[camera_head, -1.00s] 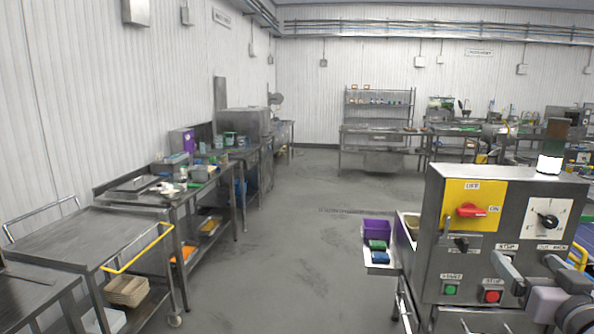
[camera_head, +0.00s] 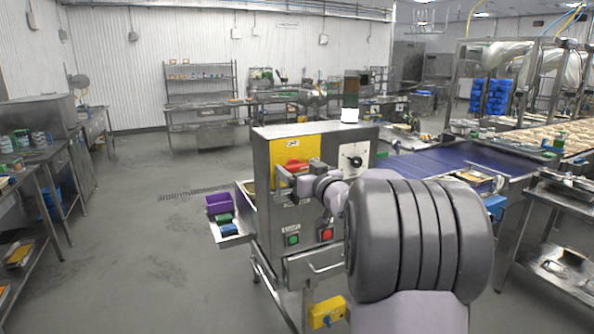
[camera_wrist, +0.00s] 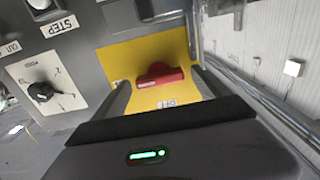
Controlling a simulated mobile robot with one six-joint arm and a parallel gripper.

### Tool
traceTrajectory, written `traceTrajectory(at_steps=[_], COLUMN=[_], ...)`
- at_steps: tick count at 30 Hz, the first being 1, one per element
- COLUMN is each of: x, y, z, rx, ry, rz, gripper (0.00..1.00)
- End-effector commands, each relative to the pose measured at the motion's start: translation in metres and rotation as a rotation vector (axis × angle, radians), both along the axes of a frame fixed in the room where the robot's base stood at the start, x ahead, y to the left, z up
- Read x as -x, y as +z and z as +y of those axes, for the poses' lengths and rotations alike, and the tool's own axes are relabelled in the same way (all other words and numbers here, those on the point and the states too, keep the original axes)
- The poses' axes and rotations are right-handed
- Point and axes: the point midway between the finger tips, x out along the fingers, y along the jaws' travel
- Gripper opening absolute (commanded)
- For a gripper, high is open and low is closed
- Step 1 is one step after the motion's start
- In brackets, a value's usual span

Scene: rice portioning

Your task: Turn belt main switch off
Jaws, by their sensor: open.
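The belt main switch is a red rotary handle (camera_head: 295,165) on a yellow plate (camera_head: 318,148) at the upper left of the steel control box (camera_head: 262,165). In the wrist view the red handle (camera_wrist: 160,75) lies sideways across the yellow plate (camera_wrist: 135,55), with an OFF label at its lower side in that upside-down picture. My gripper (camera_wrist: 161,84) is open, its two fingers on either side of the handle. I cannot tell whether they touch it. In the head view my wrist hides part of the plate and box.
A black selector knob (camera_head: 354,161) sits right of the yellow plate. Green (camera_head: 292,240) and red (camera_head: 326,234) push buttons are below. A signal lamp (camera_head: 350,100) stands on the box. A blue belt (camera_head: 440,160) runs behind right.

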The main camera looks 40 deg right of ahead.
Motion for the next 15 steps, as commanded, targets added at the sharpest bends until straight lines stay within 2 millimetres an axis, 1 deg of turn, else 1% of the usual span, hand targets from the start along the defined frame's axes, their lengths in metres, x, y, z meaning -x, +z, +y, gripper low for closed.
traceTrajectory(at_steps=[8,11,15], x=[-0.0024,-0.0023,-0.0022], y=[0.0001,0.0001,0.0001], z=[-0.0005,-0.0004,-0.0004], rx=[0.000,0.000,0.000], ry=[0.000,0.000,0.000], rz=[0.000,0.000,0.000], gripper=[0.85,0.68,0.40])
